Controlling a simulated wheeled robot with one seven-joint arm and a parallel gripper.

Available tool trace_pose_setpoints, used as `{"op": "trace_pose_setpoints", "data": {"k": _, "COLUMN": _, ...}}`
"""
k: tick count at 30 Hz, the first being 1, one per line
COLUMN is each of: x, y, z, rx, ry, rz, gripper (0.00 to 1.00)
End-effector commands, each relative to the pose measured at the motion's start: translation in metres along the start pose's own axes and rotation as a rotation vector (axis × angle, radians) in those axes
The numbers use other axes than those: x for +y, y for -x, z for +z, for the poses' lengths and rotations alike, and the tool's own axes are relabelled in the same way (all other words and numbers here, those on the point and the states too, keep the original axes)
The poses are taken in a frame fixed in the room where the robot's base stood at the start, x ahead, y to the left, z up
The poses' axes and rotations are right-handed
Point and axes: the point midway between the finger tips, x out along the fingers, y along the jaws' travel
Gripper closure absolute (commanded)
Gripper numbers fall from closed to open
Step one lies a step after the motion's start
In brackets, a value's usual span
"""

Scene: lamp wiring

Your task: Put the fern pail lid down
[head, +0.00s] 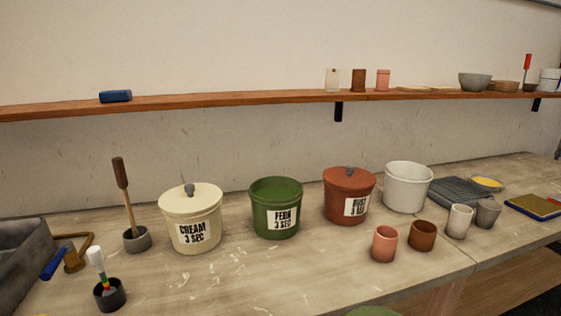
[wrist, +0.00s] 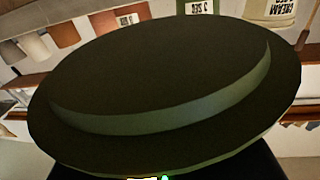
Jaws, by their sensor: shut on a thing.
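The fern pail (head: 276,209) is green, labelled FERN 3 SEC, and stands open on the bench between the cream and rust pails. The fern pail lid (wrist: 160,80) fills most of the wrist view as a large dark green disc with a raised inner ring, its underside facing the camera. A sliver of green at the bottom edge of the head view (head: 372,311) looks like the same lid. My gripper (wrist: 235,168) shows only as a dark shape behind the lid. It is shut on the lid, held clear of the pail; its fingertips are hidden.
The lidded cream pail (head: 192,222), lidded rust pail (head: 349,197) and white pail (head: 407,187) stand along the bench. Several cups, including a brown cup (head: 422,236), stand at the right. The bench (head: 250,282) is bare in front of the cream and fern pails.

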Motion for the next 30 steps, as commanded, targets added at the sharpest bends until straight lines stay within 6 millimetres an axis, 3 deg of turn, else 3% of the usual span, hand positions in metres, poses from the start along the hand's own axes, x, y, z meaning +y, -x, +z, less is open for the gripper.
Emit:
{"op": "trace_pose_setpoints", "data": {"k": 3, "x": 0.008, "y": 0.017, "z": 0.019, "rx": -0.004, "ry": 0.001, "rz": 0.071, "gripper": 0.97}}
{"op": "trace_pose_setpoints", "data": {"k": 9, "x": 0.016, "y": 0.035, "z": 0.035, "rx": 0.0, "ry": -0.001, "rz": 0.143, "gripper": 0.97}}
{"op": "trace_pose_setpoints", "data": {"k": 26, "x": 0.019, "y": 0.014, "z": 0.079, "rx": 0.0, "ry": -0.001, "rz": 0.147, "gripper": 0.97}}
{"op": "trace_pose_setpoints", "data": {"k": 30, "x": 0.02, "y": 0.021, "z": 0.095, "rx": -0.005, "ry": 0.0, "rz": 0.153, "gripper": 0.97}}
